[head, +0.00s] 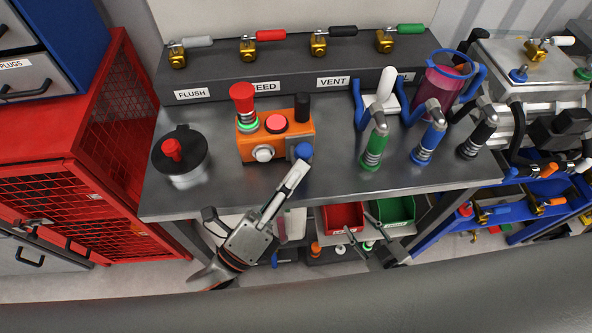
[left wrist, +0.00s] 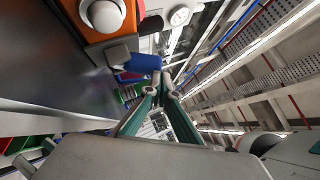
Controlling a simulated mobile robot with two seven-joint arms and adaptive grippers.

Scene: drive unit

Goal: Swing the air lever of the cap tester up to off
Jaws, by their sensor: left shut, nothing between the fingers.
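The cap tester (head: 278,146) is an orange box on the grey bench, with a red mushroom knob, a round red button, a black post and a white front knob. Its air lever (head: 304,151) shows as a blue end on a grey mount at the box's right front corner. In the left wrist view the orange box (left wrist: 98,38) and blue lever (left wrist: 144,62) show near the top. My left gripper (head: 301,168) is shut and empty, its tips just below and in front of the blue end. I cannot tell whether they touch.
A dark-lidded pot (head: 182,168) stands left of the tester. Green (head: 374,148) and blue (head: 429,137) nozzles stand to its right, before a pink jug (head: 447,80). A labelled valve bank (head: 290,82) runs behind. Red and green bins (head: 397,209) sit under the bench.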

